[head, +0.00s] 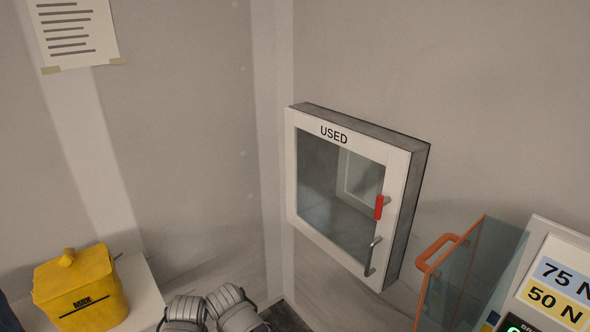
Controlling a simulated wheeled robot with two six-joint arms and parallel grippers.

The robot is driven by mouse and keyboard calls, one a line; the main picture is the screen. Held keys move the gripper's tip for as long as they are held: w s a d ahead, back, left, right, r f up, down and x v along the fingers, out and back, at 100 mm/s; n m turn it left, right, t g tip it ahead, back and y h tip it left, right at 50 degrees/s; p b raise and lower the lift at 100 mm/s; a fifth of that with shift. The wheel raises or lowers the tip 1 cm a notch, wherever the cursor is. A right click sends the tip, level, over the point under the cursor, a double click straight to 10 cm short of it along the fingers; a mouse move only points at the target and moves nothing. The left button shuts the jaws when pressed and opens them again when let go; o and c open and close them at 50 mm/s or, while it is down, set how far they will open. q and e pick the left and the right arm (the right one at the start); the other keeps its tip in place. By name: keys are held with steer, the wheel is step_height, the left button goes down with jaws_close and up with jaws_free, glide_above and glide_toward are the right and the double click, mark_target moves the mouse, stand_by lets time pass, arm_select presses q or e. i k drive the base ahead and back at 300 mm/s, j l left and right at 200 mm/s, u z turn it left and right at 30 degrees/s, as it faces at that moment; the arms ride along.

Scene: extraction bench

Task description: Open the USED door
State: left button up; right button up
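The USED door (304,132) is the white-framed clear front of a grey box mounted on the wall, right of centre in the head view. It looks shut against the box. A red latch (379,207) sits on the right side of its frame. A grey metal handle (371,257) is below the latch, near the lower right corner. Through the pane the box looks empty. Neither of my grippers can be made out in the view, and nothing touches the door, latch or handle.
A clear panel (468,275) with an orange handle (432,252) stands at lower right, close to the box. Beside it is a panel with force labels (553,287). A yellow container (80,290) is at lower left. Two grey ribbed forms (235,308) show at the bottom edge.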

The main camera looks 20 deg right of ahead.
mark_target(396, 160)
steer(key=j+z, duration=0.2)
steer(key=z, duration=0.2)
steer(key=i+j+z, duration=0.1)
steer(key=j+z, duration=0.15)
steer(key=z, duration=0.15)
steer(key=l+z, duration=0.1)
steer(key=z, duration=0.35)
steer(key=l, duration=0.35)
steer(key=i+z, duration=0.05)
